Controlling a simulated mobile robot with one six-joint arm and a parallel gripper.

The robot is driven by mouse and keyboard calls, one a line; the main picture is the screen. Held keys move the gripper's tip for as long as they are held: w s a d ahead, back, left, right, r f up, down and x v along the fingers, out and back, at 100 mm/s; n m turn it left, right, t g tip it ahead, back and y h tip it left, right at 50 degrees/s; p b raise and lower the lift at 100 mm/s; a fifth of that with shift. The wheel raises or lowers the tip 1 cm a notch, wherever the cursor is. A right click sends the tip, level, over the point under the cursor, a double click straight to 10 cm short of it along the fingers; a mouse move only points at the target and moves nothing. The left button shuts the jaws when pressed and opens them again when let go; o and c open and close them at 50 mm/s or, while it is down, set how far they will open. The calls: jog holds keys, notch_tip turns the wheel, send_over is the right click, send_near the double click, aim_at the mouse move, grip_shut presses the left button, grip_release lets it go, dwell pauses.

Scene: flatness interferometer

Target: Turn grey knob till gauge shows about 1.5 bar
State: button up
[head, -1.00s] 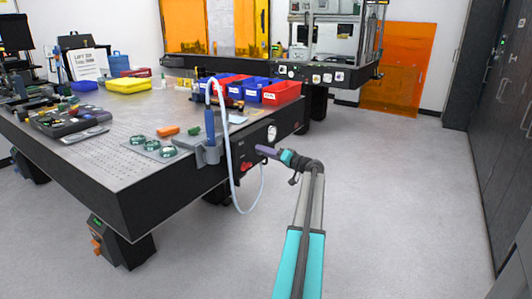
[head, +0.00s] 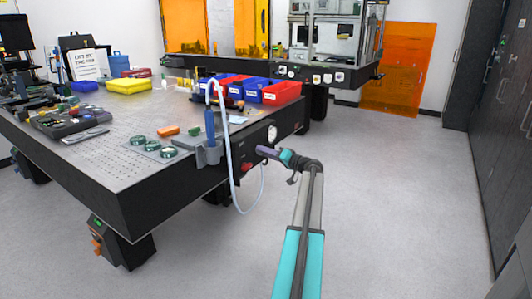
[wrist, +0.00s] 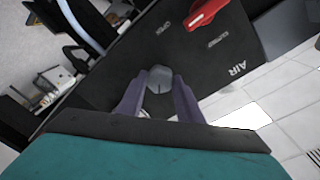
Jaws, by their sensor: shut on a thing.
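The grey knob (wrist: 159,80) shows in the wrist view on the black side panel, between the fingertips of my gripper (wrist: 159,92). My purple fingers are shut on it from both sides. In the head view my gripper (head: 263,151) reaches the panel at the table's side, and it hides the knob there. The round white-faced gauge (head: 272,132) is on the same panel, just above my gripper; its needle is too small to read.
A red handle (head: 248,167) is below my gripper; the red part (wrist: 205,12) also shows in the wrist view. A pale hose (head: 233,180) hangs in a loop left of my gripper. Several red and blue bins stand on the table (head: 110,120). The floor at right is clear.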

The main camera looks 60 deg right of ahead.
jog(key=shift+m+p, duration=0.7)
jog(key=shift+m, duration=1.2)
jog(key=o, duration=1)
jog(key=shift+o, duration=0.2)
jog(key=s+a, duration=0.1)
jog(key=s, duration=1.2)
jog(key=shift+s+r, duration=0.25)
jog(key=shift+s, duration=0.15)
